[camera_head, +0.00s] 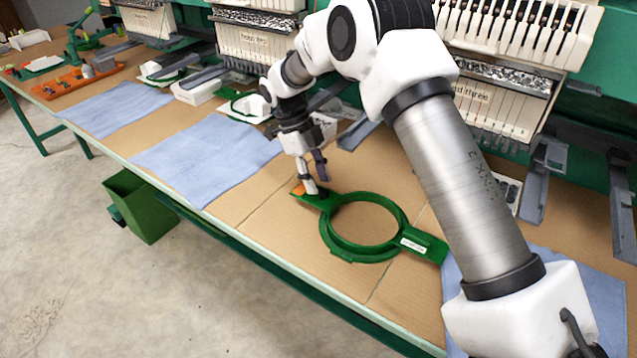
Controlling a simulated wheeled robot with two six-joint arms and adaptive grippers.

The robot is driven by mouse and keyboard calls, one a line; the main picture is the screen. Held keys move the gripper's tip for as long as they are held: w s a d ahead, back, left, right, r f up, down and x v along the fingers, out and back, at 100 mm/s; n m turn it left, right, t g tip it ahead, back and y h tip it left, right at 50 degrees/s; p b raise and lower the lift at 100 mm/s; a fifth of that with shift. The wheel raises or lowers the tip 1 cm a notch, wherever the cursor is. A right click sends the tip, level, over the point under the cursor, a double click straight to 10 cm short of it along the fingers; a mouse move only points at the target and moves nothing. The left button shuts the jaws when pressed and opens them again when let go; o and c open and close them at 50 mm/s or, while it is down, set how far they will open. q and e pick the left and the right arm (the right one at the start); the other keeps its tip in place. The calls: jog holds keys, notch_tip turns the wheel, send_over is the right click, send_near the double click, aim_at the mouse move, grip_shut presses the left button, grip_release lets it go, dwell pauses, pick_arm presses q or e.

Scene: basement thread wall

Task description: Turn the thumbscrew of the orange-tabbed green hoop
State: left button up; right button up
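The green hoop (399,214) lies flat on the tan table, with a bracket at each side. Its orange tab (299,190) shows at the left bracket, and a white label is on the right bracket. My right gripper (315,184) points down over the left bracket, with its fingertips beside the orange tab. A small gap shows between the fingers higher up. The thumbscrew is hidden or too small to make out at the fingertips, so I cannot tell whether they hold it. My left gripper is out of view.
Blue cloths (205,157) lie along the table (262,209). Embroidery machine heads (502,104) with dark arms stand along the back. An orange tray (76,81) is at the far left. A green bin (146,207) hangs below the front edge. Bare table lies left of the hoop.

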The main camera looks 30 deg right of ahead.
jog(key=v, duration=1)
jog(key=shift+r, duration=0.1)
